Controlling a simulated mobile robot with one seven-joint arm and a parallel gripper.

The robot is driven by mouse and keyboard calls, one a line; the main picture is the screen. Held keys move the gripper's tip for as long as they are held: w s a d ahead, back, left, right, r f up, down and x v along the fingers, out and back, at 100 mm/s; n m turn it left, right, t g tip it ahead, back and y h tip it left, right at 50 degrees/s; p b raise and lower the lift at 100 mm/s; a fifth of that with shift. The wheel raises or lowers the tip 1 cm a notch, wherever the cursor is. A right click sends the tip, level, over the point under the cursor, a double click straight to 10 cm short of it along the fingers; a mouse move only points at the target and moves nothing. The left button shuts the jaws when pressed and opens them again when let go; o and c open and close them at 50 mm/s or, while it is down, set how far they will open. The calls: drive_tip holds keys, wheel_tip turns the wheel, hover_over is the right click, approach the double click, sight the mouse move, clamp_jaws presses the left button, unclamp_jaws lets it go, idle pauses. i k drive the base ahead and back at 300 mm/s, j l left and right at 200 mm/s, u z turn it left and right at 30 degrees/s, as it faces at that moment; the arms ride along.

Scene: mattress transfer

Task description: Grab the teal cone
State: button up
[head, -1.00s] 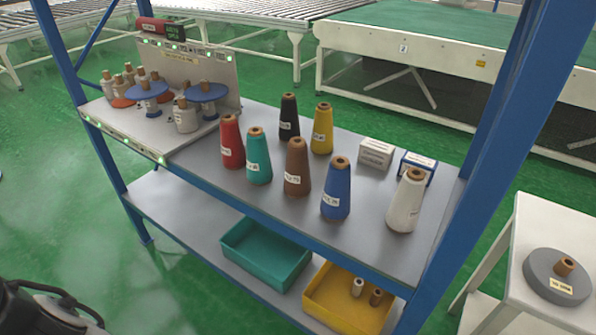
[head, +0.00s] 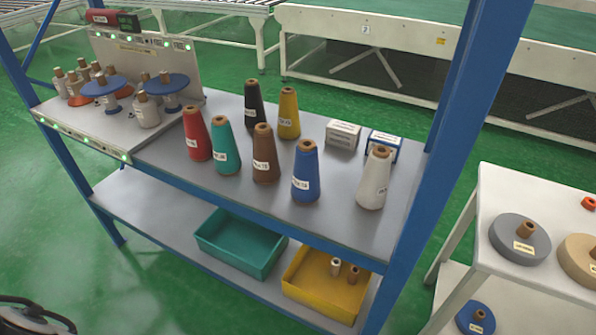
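The teal cone (head: 224,149) stands upright on the grey upper shelf (head: 335,222) of a blue-framed rack. It has a brown tip and a white label. The red cone (head: 197,136) is close on its left and the brown cone (head: 265,156) close on its right. The black cone (head: 254,106) stands behind it. My gripper is not in view. A dark, rounded part at the bottom left corner may be mine; no fingers show.
Yellow (head: 289,115), blue (head: 306,174) and white (head: 374,181) cones and two small boxes share the shelf. A spool stand (head: 77,122) is at left. Teal (head: 240,245) and yellow (head: 320,287) bins sit below. A blue post (head: 437,150) rises at right, beside a white cart (head: 500,195).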

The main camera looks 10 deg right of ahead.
sight(226, 156)
drive_tip(key=i+j+z, duration=0.25)
drive_tip(key=j, duration=0.6)
drive_tip(key=i+j+z, duration=0.1)
drive_tip(key=j+z, duration=0.15)
drive_tip(key=j, duration=0.6)
drive_tip(key=i+j+z, duration=0.1)
drive_tip(key=j+z, duration=0.15)
drive_tip(key=j, duration=0.65)
drive_tip(key=i, duration=0.5)
